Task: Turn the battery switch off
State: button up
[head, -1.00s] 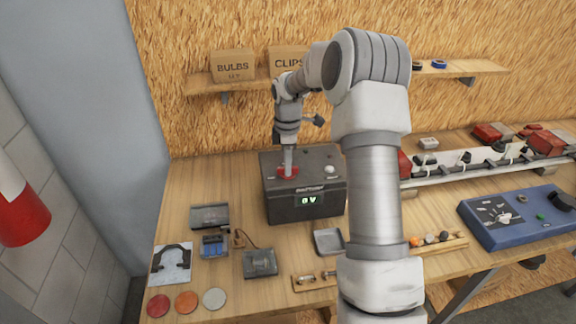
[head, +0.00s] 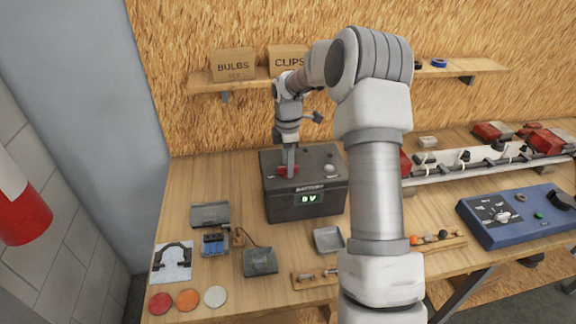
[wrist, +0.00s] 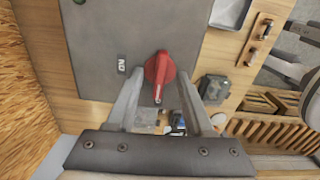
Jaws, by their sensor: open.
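The battery box (head: 305,208) is a dark grey case on the bench, its front display lit green and apparently reading 0 V. The red battery switch (head: 288,171) is a knob on its top, partly covered by my gripper in the head view. In the wrist view the red switch (wrist: 159,72) has its white-marked tip toward my palm, not at the ON label (wrist: 122,63) to its left. My gripper (wrist: 157,85) is open, pointing down, with one finger on each side of the knob's tip. Gaps show between the fingers and the knob.
Small parts and a grey tray (head: 328,240) lie in front of the box. A blue panel (head: 515,215) sits at the right. A shelf with cardboard boxes (head: 233,65) is behind.

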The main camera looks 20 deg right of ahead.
jog(key=shift+r+p, duration=1.9)
jog(key=shift+r, duration=1)
jog(key=shift+r, duration=0.15)
jog(key=s+a+r+m+t+h+b, duration=0.15)
jog(key=s+a+r+m+b, duration=0.4)
jog(key=s+r, duration=0.8)
jog(key=s+a+f+m+t, duration=0.1)
jog(key=s+a+m+t, duration=0.1)
jog(key=s+m, duration=0.3)
jog(key=s+a+f+m+t+y+b, duration=0.1)
jog(key=s+a+m, duration=0.3)
jog(key=s, duration=0.9)
jog(key=shift+s+m+t+b, duration=0.35)
jog(key=shift+m+t, duration=0.2)
jog(key=shift+m, duration=0.3)
